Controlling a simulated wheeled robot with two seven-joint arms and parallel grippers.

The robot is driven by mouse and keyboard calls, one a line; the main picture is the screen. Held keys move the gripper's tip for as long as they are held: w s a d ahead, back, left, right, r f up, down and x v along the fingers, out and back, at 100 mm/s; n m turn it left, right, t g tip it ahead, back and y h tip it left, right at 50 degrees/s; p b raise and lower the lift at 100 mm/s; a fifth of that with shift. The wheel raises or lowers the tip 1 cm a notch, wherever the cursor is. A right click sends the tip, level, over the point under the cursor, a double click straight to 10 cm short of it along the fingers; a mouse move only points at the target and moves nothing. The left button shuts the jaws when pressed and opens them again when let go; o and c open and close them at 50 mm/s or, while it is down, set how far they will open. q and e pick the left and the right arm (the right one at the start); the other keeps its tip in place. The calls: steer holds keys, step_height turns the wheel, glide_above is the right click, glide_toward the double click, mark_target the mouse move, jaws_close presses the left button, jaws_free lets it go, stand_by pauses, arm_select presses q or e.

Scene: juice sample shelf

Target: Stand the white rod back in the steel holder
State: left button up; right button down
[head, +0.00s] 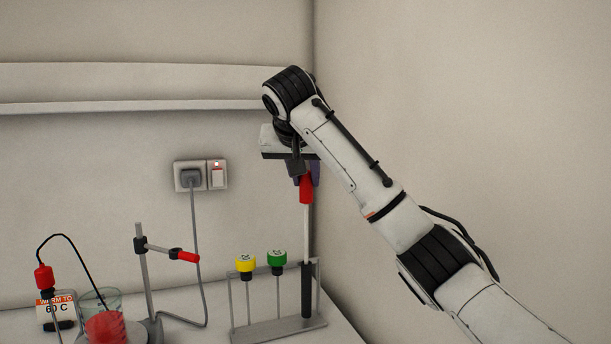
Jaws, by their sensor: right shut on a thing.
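My right gripper (304,178) comes in from the right, points down and is shut on the red top end of the white rod (306,228). The rod hangs upright below it, with a thin pale shaft and a thick black lower part. The steel holder (268,331) stands on the worktop at the back right. The black part lines up with the right side of the holder, its low end close to the base plate. I cannot tell whether it touches the plate or sits in a slot. My left gripper is out of view.
Rods with a yellow cap (246,263) and a green cap (277,257) stand in the holder. A stand with a red-tipped clamp (187,257), a beaker with red contents (105,325) and a labelled block (52,308) are to the left. A cable runs from the wall socket (190,176).

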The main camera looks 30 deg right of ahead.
mark_target(306, 220)
steer(key=shift+f+b, duration=0.35)
steer(key=shift+f, duration=0.15)
stand_by(0.5)
steer(key=shift+f+b, duration=2.25)
steer(key=shift+f, duration=1.3)
stand_by(0.4)
steer(key=shift+f, duration=0.7)
steer(key=c, duration=1.4)
jaws_free()
steer(key=shift+c, duration=0.2)
